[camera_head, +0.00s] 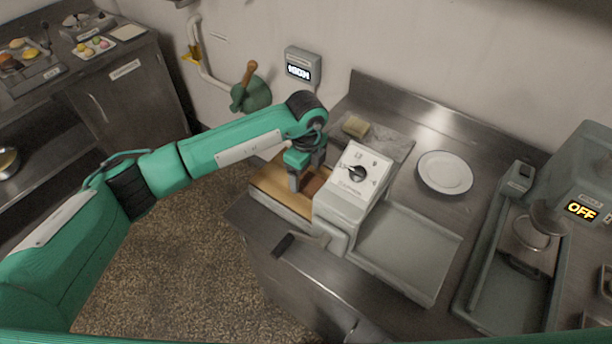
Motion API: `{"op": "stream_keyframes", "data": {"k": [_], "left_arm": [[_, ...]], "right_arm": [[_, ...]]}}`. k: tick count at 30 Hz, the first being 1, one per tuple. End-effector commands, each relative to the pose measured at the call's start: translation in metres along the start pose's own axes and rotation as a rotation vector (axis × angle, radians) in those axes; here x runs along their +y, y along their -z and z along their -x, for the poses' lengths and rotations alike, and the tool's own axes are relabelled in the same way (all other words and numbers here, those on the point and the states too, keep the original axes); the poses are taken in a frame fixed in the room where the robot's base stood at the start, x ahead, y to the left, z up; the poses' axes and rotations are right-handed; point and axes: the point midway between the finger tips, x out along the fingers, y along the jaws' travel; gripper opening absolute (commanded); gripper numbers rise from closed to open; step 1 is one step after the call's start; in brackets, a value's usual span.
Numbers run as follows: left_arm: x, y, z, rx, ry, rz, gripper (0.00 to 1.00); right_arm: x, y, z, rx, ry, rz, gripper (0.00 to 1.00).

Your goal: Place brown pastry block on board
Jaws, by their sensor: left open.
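A wooden board (277,195) lies on the steel counter, left of a grey dial machine. A brown pastry block (313,185) is on the board's right part, close to the machine; it is partly hidden. My left gripper (306,179) points down over the board, its fingers open, right beside the brown block. The picture is too small to tell whether the fingers touch the block. My right gripper is not in view.
The dial machine (352,172) with its tray (405,250) stands right of the board. A pale block (355,126) lies on a grey slab (385,141) behind. A white plate (445,173) and a mixer-like machine marked OFF (582,210) are further right.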

Motion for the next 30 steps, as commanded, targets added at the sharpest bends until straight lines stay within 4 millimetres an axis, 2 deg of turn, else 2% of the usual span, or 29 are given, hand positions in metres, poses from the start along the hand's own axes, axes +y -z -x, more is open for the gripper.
{"op": "stream_keyframes", "data": {"k": [1, 9, 15, 21, 30], "left_arm": [[-0.001, 0.000, 0.006, -0.001, 0.005, -0.002, 0.76], [-0.001, 0.000, 0.065, -0.001, 0.005, -0.003, 0.76], [0.000, 0.000, 0.095, -0.001, 0.002, -0.001, 0.76], [0.000, 0.000, 0.105, 0.000, 0.001, -0.002, 0.76], [0.000, 0.000, 0.105, 0.000, 0.001, -0.002, 0.76]], "right_arm": [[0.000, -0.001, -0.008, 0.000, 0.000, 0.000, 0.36], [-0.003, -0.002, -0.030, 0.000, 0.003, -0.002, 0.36], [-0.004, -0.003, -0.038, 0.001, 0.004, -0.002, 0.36], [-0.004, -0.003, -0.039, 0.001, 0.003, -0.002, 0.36], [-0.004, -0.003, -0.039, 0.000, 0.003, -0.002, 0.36]]}}
